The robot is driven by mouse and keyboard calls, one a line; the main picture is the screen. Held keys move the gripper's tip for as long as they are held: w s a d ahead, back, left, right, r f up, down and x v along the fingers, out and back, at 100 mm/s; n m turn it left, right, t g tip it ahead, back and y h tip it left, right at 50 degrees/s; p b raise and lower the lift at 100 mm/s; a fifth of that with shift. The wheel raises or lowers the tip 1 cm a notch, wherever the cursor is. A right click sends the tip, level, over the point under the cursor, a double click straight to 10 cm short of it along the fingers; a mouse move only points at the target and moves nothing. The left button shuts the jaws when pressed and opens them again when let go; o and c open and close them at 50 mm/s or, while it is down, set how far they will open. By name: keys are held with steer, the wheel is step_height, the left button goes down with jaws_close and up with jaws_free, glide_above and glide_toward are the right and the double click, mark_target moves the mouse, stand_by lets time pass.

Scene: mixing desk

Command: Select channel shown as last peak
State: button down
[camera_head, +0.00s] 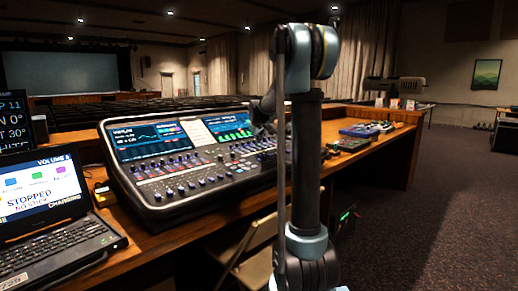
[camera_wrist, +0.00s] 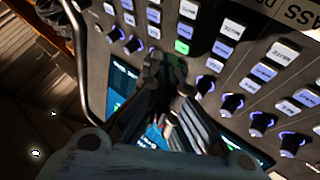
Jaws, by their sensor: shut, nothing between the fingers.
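The mixing desk (camera_head: 118,170) stands on the wooden counter, with a left screen (camera_head: 150,139) and a right screen (camera_head: 229,128) lit. A "last peak" readout cannot be read on either screen. My gripper (camera_wrist: 167,66) is shut and empty over the panel; its fingertips are close to a green-lit button (camera_wrist: 182,47). Whether they touch it cannot be told. White-lit buttons (camera_wrist: 188,9) and blue-ringed knobs (camera_wrist: 232,103) surround the fingers. Part of a desk screen (camera_wrist: 122,80) shows beside and behind the fingers. In the head view my arm hides the right part of the desk.
A laptop (camera_head: 55,240) reading "STOPPED, NO STICK" stands at left, with a dark display (camera_head: 17,125) behind it. Small gear (camera_head: 362,131) sits on the counter at right. A folding chair (camera_head: 245,255) stands below.

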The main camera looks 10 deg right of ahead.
steer(key=shift+s+d+r, duration=0.1)
steer(key=shift+r, duration=1.15)
steer(key=shift+s+d+r, duration=0.1)
steer(key=shift+r, duration=1.1)
